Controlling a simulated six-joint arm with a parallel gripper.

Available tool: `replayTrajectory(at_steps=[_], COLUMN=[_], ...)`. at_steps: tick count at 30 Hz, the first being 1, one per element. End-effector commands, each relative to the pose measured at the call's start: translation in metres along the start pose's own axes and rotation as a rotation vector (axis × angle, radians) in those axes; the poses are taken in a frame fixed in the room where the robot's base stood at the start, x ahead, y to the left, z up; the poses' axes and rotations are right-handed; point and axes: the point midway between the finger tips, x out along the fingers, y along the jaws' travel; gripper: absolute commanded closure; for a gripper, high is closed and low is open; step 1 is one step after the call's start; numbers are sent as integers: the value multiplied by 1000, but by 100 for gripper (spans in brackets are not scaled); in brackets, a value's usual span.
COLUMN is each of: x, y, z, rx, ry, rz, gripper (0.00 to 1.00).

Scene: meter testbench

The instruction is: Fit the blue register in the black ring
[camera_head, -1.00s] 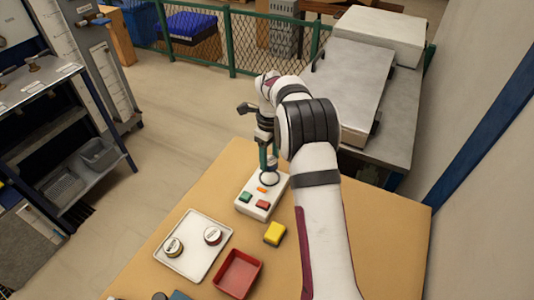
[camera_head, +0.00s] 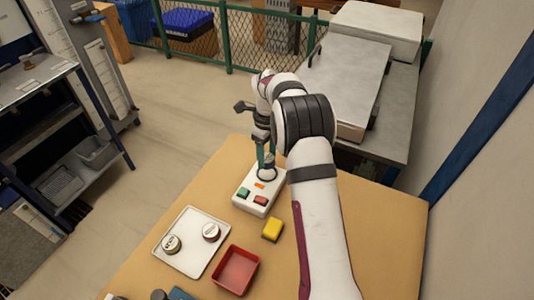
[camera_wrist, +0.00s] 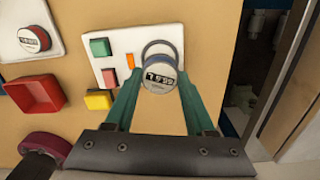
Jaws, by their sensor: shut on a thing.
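My gripper (camera_wrist: 160,88) is shut on the blue register (camera_wrist: 160,72), a round piece with a white number face and a blue-grey rim. It is held between two green fingers, which also show in the head view (camera_head: 266,160). The black ring (camera_wrist: 158,43) is on the white panel (camera_wrist: 125,58). In the wrist view the register covers the ring's near part, and the ring's far arc shows beyond it. In the head view the register (camera_head: 268,174) is at the ring's place. I cannot tell whether it is inside the ring or just above it.
The panel carries green (camera_head: 244,192), red (camera_head: 261,201) and orange (camera_head: 258,185) pieces. A yellow block (camera_head: 273,229), a red bin (camera_head: 236,270) and a white tray (camera_head: 190,265) with two round registers (camera_head: 172,244) stand nearer.

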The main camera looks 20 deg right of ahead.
Motion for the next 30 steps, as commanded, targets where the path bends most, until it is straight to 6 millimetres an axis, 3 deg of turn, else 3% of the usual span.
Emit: replayTrajectory(at_steps=[30], x=[24], y=[0], z=[0], rx=[0], ry=[0], rz=[0], gripper=[100])
